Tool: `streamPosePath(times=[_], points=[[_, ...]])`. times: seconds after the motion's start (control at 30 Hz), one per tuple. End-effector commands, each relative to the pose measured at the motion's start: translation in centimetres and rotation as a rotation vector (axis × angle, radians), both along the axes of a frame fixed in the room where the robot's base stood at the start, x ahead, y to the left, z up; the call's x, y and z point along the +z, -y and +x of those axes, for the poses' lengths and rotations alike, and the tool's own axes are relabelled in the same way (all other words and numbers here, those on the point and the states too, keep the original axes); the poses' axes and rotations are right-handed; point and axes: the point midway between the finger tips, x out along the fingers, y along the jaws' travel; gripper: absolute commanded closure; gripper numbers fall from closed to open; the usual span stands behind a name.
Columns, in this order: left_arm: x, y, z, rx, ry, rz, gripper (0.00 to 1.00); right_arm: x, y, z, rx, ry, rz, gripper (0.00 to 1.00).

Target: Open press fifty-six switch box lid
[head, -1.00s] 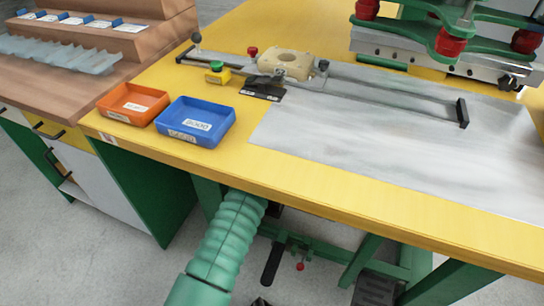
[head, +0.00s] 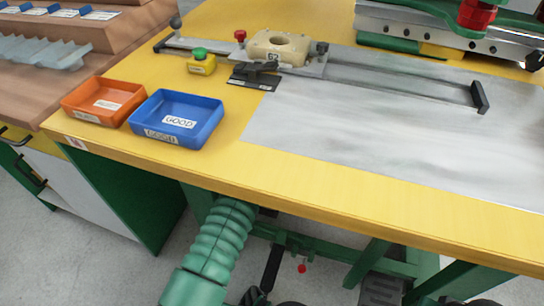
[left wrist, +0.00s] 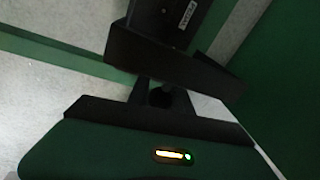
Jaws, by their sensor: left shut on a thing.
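In the left wrist view my left gripper (left wrist: 165,72) is dark, with a lit strip and a green light on its body. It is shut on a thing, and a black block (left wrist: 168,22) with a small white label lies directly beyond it. The grip itself is too dark to make out. No lid or switch box can be picked out with certainty. A small yellow box with a green button (head: 201,62) stands on the table in the head view. My right gripper is not in view.
A yellow table (head: 200,172) holds an orange tray (head: 77,112), a blue tray (head: 140,140) marked GOOD, and a beige part (head: 262,50) on a rail fixture. Below are a black handle (head: 272,267), a small red knob (head: 302,268) and green legs (head: 330,257). A press stands top right.

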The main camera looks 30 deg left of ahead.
Motion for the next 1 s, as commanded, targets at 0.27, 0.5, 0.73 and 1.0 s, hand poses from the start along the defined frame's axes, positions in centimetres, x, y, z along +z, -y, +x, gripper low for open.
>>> streamPosePath(times=[0.27,0.5,0.73,1.0], points=[[0.0,0.0,-0.1,0.0,-0.002,0.0,0.53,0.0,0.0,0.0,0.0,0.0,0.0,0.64],[0.0,0.0,0.0,0.0,-0.001,0.0,0.53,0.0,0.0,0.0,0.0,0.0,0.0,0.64],[2.8,0.4,0.0,0.0,0.0,0.0,0.53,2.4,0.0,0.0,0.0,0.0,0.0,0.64],[7.3,1.3,0.1,0.0,-0.002,0.0,0.53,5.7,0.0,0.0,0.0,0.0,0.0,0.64]])
